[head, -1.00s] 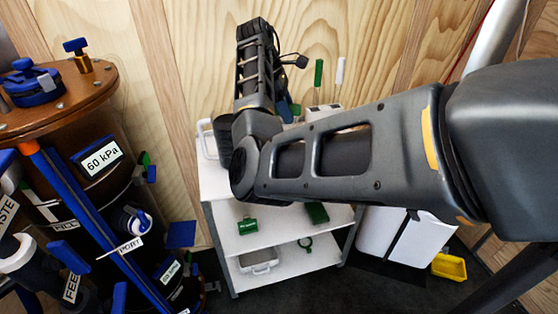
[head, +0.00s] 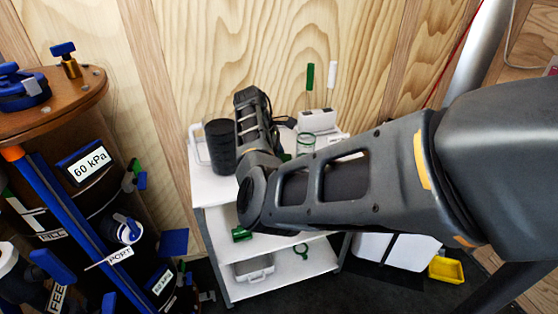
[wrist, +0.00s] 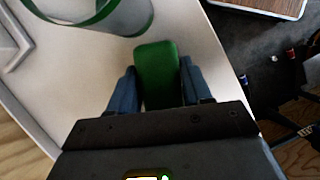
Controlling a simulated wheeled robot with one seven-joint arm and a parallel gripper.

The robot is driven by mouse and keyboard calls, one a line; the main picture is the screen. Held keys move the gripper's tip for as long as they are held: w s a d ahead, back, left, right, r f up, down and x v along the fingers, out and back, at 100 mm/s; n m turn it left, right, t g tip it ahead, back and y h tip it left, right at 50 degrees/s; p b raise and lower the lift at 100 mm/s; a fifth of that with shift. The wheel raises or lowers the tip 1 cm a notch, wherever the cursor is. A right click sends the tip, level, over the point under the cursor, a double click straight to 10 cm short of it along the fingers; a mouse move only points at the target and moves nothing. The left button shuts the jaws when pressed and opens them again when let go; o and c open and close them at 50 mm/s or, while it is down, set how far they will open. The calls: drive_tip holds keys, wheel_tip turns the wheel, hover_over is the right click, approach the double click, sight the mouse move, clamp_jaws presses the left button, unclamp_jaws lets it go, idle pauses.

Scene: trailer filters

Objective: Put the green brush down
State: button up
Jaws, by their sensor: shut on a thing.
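In the wrist view, my gripper (wrist: 157,75) has its two blue fingers shut on the green brush (wrist: 157,72), which shows as a rounded green block. The brush is over the white top of the cart (wrist: 80,75); I cannot tell whether it touches the surface. In the head view the gripper and brush are mostly hidden behind my arm, above the cart top (head: 215,188).
A black ribbed cylinder (head: 220,148) stands on the cart's left part. A white holder (head: 317,121) with a green-handled and a white-handled tool stands at the back. Lower shelves hold a green item (head: 241,233) and a grey-white container (head: 255,268).

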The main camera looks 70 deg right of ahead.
drive_tip(key=shift+f, duration=0.3)
drive_tip(key=o, duration=0.9)
drive_tip(key=shift+f, duration=0.1)
drive_tip(key=v, duration=1.2)
drive_tip(key=shift+s, duration=0.1)
